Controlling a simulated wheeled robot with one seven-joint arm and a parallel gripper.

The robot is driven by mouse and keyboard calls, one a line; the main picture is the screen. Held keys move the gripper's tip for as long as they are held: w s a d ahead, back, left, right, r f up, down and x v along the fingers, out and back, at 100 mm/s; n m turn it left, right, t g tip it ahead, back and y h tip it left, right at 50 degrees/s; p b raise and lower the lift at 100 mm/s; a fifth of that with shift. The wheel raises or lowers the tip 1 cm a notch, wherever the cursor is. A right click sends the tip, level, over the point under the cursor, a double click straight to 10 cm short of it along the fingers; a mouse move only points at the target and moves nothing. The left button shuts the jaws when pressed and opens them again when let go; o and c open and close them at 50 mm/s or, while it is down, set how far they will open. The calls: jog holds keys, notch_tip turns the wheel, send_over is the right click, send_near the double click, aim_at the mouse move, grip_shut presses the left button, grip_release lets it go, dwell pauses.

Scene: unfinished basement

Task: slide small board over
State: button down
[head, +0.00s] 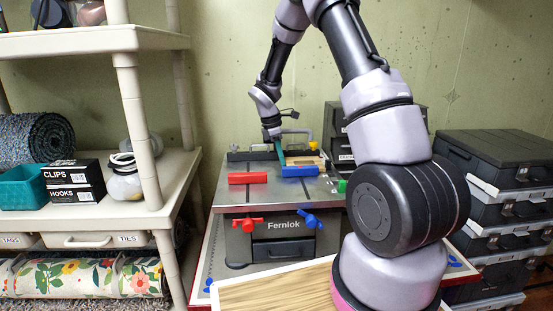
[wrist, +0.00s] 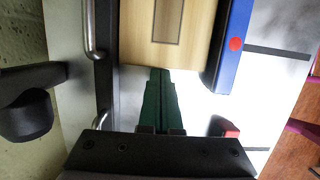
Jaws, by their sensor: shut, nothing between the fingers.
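The small board (wrist: 140,40) is pale wood with a darker rectangle on its face. It lies on the grey top of a bench machine labelled Ferniok (head: 225,197), and in the head view it (head: 307,160) shows only in part behind a blue bar (head: 300,171). In the wrist view the blue bar (wrist: 230,45) runs along the board's right side. My gripper (wrist: 160,73) has green fingers, shut and empty, with the tips at the board's near edge; I cannot tell whether they touch. The gripper (head: 280,158) points down in the head view.
A red bar (head: 248,178) lies left of the blue one. A dark rail with a metal handle (wrist: 92,30) borders the board's left side in the wrist view. Shelves (head: 150,130) stand left, black cases (head: 495,165) right. A wood-topped surface (head: 275,294) is in front.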

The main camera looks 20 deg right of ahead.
jog(key=s+a+r+m+t+y, duration=0.1)
jog(key=s+r+m, duration=0.15)
jog(key=r, duration=0.65)
jog(key=s+a+r+m, duration=0.1)
jog(key=s+r+m, duration=0.15)
jog(key=r, duration=0.75)
jog(key=s+r+m+t+y, duration=0.2)
jog(key=s+r+m, duration=0.3)
jog(key=s, duration=0.7)
jog(key=s+r+m+t+y, duration=0.1)
jog(key=s+r+m+t, duration=0.3)
jog(key=s+m, duration=0.6)
jog(key=shift+s+a+r+t+y, duration=0.4)
jog(key=shift+s+r, duration=0.25)
jog(key=shift+s, duration=0.6)
